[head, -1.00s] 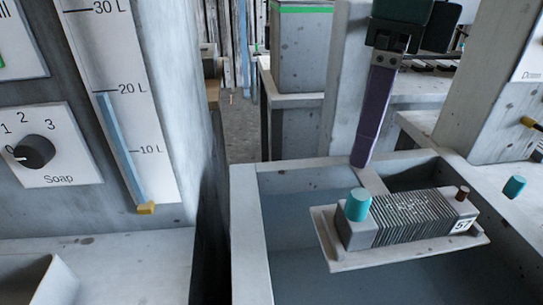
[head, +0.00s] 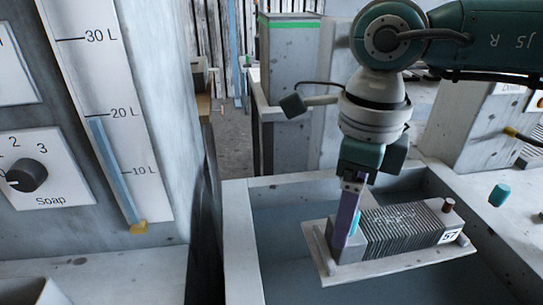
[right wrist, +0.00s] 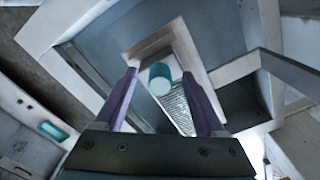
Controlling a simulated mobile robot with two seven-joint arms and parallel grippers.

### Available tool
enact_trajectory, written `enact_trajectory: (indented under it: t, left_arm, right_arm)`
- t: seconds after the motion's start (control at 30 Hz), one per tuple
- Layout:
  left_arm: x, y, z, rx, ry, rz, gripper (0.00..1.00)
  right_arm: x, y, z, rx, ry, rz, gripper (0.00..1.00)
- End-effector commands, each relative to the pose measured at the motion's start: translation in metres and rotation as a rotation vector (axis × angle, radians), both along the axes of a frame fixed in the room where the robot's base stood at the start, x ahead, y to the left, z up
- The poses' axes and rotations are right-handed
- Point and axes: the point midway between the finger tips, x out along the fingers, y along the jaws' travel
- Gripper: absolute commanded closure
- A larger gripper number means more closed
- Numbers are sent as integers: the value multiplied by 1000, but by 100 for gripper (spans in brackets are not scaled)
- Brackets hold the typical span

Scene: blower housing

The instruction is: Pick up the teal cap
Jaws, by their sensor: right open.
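The teal cap (head: 356,222) stands on the left end of a grey ribbed block (head: 400,228). In the head view it is mostly hidden behind a purple finger of my right gripper (head: 347,225). In the right wrist view the teal cap (right wrist: 160,82) shows between the two spread purple fingers of the right gripper (right wrist: 160,73). The jaws are open, with visible gaps on both sides of the cap. Whether the fingertips are level with the cap is hard to tell. My left gripper is not in view.
The ribbed block lies on a pale tray (head: 380,268) over a basin with a pale rim (head: 240,230). Another teal piece (head: 500,195) is at the right. A tall panel with a litre scale (head: 118,115) and a Soap knob (head: 27,175) stands at the left.

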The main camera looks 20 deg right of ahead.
Motion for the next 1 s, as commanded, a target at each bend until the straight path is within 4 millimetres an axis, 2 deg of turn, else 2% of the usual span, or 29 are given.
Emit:
enact_trajectory:
  t: [0.07, 0.67, 1.0]
  left_arm:
    - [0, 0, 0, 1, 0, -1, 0]
    - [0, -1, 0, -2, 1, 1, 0]
    - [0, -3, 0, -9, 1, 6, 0]
  right_arm:
    - [0, 0, 0, 0, 0, 0, 32]
    - [0, 0, 1, 0, 0, 0, 99]
    - [0, 0, 1, 0, 0, 0, 100]
